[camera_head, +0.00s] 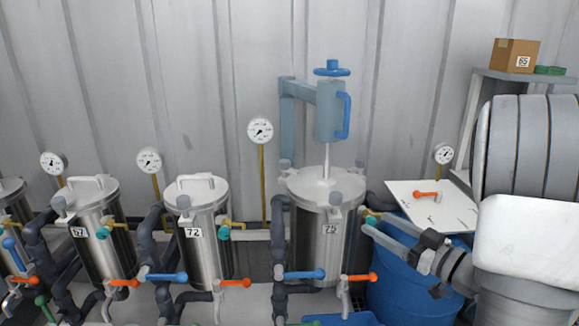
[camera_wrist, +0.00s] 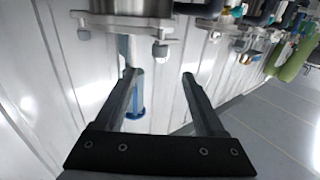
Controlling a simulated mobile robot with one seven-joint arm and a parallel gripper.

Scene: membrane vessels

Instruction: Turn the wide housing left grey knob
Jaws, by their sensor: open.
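The wide steel housing (camera_head: 318,245) labelled 75 stands right of centre in the head view. Its lid carries grey knobs; the left grey knob (camera_head: 285,164) sits at the lid's left edge, with others at the front and right. My gripper (camera_head: 366,222) is open and empty at the right of the housing, its fingers pointing left, apart from the left knob. The wrist view is upside down: the open fingers (camera_wrist: 159,74) reach towards a lid flange (camera_wrist: 125,20) with a grey knob (camera_wrist: 160,49) near the fingertips. I cannot tell which knob that is.
A blue lifting device (camera_head: 330,105) stands above the lid. Narrower vessels (camera_head: 205,240) with pipes, gauges and orange and blue valve handles stand to the left. A blue barrel (camera_head: 405,285) with a white board (camera_head: 430,205) is at the right, behind my arm.

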